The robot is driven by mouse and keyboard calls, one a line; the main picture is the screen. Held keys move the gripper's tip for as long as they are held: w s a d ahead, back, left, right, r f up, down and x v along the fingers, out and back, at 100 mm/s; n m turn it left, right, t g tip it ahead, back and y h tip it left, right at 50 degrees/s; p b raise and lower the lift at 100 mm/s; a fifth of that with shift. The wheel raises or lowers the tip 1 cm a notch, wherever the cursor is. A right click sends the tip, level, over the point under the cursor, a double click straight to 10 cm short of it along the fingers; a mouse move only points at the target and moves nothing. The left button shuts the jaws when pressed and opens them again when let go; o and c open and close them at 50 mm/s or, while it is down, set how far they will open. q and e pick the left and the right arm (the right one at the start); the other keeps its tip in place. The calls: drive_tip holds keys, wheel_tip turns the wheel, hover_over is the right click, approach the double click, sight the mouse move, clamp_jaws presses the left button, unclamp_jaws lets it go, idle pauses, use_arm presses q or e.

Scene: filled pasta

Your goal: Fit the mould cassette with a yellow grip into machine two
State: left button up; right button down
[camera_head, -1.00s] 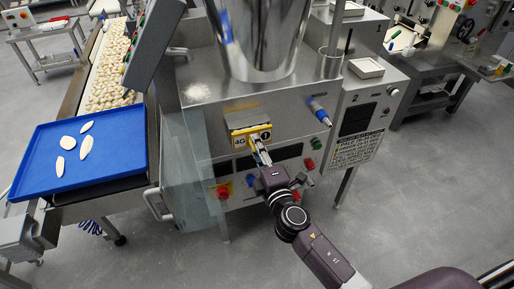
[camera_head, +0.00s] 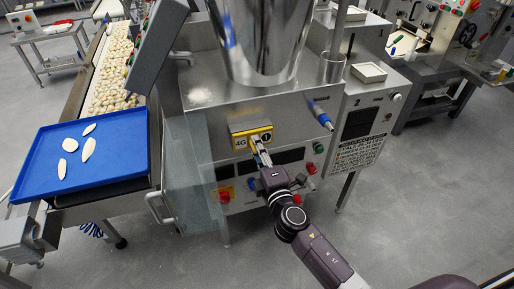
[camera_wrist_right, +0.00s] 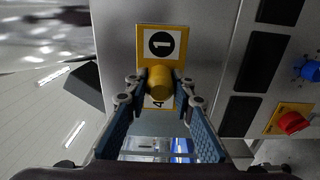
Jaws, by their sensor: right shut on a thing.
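The mould cassette shows a yellow-edged front plate (camera_head: 252,139) marked 4G and 1. The plate also fills the upper middle of the right wrist view (camera_wrist_right: 161,45), with its round yellow grip (camera_wrist_right: 160,82) pointing at the camera. My right gripper (camera_head: 260,153) is shut on this grip; its fingertips sit on both sides of it in the wrist view (camera_wrist_right: 160,84). My left gripper is not in view.
A red knob (camera_head: 224,197), blue handle (camera_head: 321,116) and several buttons surround the slot. A clear guard (camera_head: 193,165) stands left of it. A blue tray (camera_head: 109,167) with pasta pieces lies farther left. The floor at right is open.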

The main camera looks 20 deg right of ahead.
drive_tip(key=shift+r, duration=0.2)
drive_tip(key=c, duration=1.7)
unclamp_jaws()
drive_tip(key=shift+w, duration=0.1)
drive_tip(key=shift+c, duration=0.2)
drive_tip(key=o, duration=0.4)
drive_tip(key=shift+f, duration=0.25)
drive_tip(key=shift+s+d+b, duration=0.15)
drive_tip(key=shift+s+b, duration=0.35)
drive_tip(key=shift+s, duration=3.05)
drive_tip(key=s, duration=1.2)
drive_tip(key=shift+d, duration=0.15)
